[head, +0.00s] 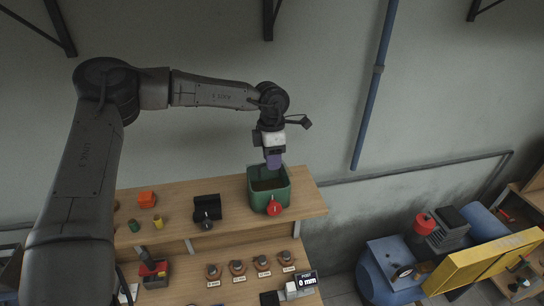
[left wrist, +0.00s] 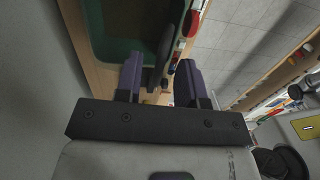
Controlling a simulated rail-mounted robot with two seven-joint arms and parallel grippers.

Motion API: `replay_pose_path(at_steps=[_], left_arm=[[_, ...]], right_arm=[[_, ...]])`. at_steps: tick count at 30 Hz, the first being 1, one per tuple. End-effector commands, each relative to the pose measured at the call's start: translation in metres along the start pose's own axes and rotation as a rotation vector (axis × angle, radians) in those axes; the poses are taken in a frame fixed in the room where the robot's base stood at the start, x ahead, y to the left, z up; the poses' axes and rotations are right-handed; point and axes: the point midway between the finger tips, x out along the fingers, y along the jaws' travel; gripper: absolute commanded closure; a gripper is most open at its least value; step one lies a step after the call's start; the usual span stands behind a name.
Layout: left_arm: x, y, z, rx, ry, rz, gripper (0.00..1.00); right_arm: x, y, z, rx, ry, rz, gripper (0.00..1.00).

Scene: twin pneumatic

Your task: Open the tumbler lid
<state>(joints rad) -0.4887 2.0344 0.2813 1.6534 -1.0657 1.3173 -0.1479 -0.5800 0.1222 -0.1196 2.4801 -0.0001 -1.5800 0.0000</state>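The green tumbler (head: 256,203) stands on the upper wooden shelf, with a round red knob (head: 275,208) on its front. Its top looks open, with a dark brownish interior. My left gripper (head: 273,164) is just above its back rim, pointing down. In the left wrist view, its purple fingers (left wrist: 160,82) are apart. A dark grey upright piece (left wrist: 165,45), possibly the lid, shows beyond and partly between them beside the green tumbler (left wrist: 100,45). I cannot tell whether the fingers touch it. My right gripper is out of view.
Left of the tumbler on the shelf (head: 310,203) are a black device (head: 207,208), an orange block (head: 147,199) and small green and yellow pieces. Several round knobs line the lower bench. A blue compressor (head: 395,265) and a yellow panel (head: 485,262) stand at the right.

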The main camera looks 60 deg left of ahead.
Motion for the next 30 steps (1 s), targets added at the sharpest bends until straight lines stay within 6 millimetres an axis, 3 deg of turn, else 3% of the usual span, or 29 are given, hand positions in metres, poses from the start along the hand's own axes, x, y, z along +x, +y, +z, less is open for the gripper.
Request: replay_pose_path(at_steps=[7, 18, 30], left_arm=[[0.0005, 0.0000, 0.0000, 0.000, 0.000, 0.000, 0.64], [0.0001, 0.0001, 0.0000, 0.000, 0.000, 0.000, 0.99], [0.0000, 0.0002, -0.0001, -0.001, 0.000, 0.000, 1.00]], right_arm=[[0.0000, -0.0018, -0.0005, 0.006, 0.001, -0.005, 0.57], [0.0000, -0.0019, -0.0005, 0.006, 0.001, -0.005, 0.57], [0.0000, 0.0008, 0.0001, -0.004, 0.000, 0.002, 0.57]])
